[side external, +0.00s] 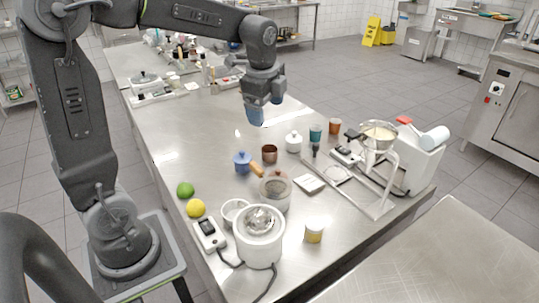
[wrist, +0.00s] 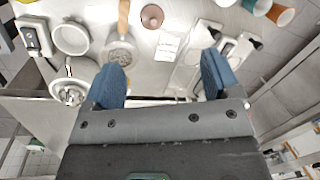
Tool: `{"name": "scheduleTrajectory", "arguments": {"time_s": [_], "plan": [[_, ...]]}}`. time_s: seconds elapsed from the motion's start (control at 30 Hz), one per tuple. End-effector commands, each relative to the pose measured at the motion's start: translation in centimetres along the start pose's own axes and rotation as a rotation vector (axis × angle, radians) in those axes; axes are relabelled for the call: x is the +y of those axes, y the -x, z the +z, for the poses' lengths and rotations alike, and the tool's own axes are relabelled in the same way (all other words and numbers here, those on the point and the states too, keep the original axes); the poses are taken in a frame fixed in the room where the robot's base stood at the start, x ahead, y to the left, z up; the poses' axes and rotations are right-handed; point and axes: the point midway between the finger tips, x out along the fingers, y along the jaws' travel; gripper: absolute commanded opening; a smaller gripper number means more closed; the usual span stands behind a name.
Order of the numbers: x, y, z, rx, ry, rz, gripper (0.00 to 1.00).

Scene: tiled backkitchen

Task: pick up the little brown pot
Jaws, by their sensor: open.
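The little brown pot (side external: 269,155) stands upright on the steel table, between a blue lidded pot and a white lidded pot. In the wrist view the brown pot (wrist: 152,16) appears as a small round shape near the top edge, beyond my fingertips. My gripper (side external: 264,112) hangs above the table, apart from the pot and higher than it. Its two blue fingers (wrist: 162,72) are spread wide with nothing between them.
Close to the pot are the blue pot (side external: 242,162), the white pot (side external: 293,142), a wooden-handled pan (side external: 276,186) and a teal cup (side external: 315,133). A juicer (side external: 259,245) stands nearer the camera, a stand with a bowl (side external: 378,136) at right. The table's left middle is clear.

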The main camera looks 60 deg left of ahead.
Motion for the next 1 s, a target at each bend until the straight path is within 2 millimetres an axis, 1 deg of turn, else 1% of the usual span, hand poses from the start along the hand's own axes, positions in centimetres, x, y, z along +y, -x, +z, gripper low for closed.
{"name": "scheduleTrajectory", "arguments": {"time_s": [0.03,0.1,0.2,0.33,0.47,0.8,0.9,1.0], "plan": [[-1.6,-1.4,0.6,-0.016,-0.083,0.034,0.82],[-3.5,-3.0,1.2,-0.03,-0.205,0.068,0.82],[-5.3,-4.8,2.1,-0.038,-0.339,0.108,0.82],[-6.5,-6.2,2.7,-0.038,-0.44,0.137,0.82],[-6.6,-7.3,3.0,-0.038,-0.469,0.147,0.82],[-5.7,-13.4,3.3,-0.038,-0.47,0.147,0.82],[-5.6,-14.4,3.4,-0.038,-0.469,0.145,0.82],[-5.6,-15.0,3.4,-0.038,-0.469,0.143,0.82]]}}
